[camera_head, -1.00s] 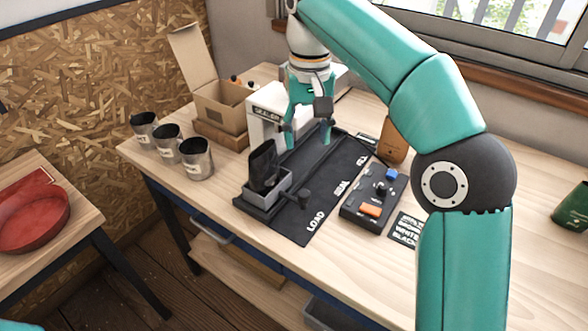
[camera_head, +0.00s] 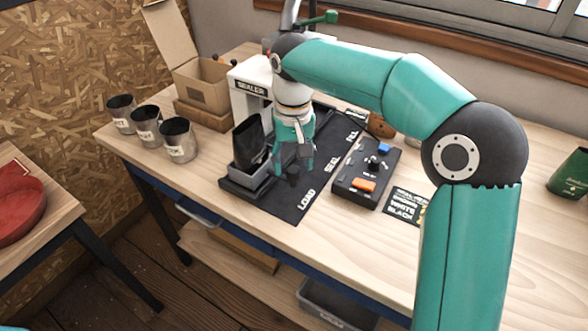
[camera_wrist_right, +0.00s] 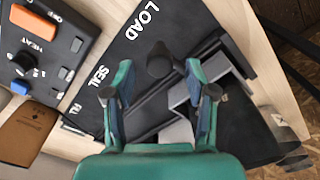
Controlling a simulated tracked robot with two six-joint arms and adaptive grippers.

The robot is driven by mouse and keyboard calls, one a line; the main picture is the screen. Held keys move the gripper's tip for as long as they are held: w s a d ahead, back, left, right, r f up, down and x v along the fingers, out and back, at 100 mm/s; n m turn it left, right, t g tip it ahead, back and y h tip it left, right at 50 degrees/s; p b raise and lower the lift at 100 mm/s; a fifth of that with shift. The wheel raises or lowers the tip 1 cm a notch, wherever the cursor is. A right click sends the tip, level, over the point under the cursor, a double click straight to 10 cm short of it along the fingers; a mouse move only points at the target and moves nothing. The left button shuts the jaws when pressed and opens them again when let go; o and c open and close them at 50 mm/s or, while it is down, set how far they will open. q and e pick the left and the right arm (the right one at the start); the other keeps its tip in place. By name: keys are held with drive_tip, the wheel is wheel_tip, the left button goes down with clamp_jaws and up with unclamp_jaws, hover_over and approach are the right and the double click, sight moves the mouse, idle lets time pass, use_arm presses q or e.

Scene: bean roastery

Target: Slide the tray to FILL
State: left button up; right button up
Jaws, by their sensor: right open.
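The grey tray (camera_head: 250,178) sits on the dark rail mat (camera_head: 318,172) at the LOAD end, with a black bag (camera_head: 249,146) standing upright in it. A dark round knob (camera_head: 292,172) shows at the tray's right side and in the right wrist view (camera_wrist_right: 160,62). My right gripper (camera_head: 293,160) is open, pointing down just over the knob; in the wrist view the knob lies between and beyond the fingertips (camera_wrist_right: 160,92). I cannot tell whether they touch it. The FILL label (camera_head: 352,135) is at the mat's far end. My left gripper is not in view.
The white sealer (camera_head: 250,88) stands behind the tray. A control box (camera_head: 366,175) with an orange switch lies right of the mat. Several metal cups (camera_head: 178,140) stand at the left, near an open cardboard box (camera_head: 202,92). The table's front right is clear.

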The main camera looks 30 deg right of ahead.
drive_tip(key=shift+f, duration=0.95)
drive_tip(key=c, duration=1.1)
clamp_jaws()
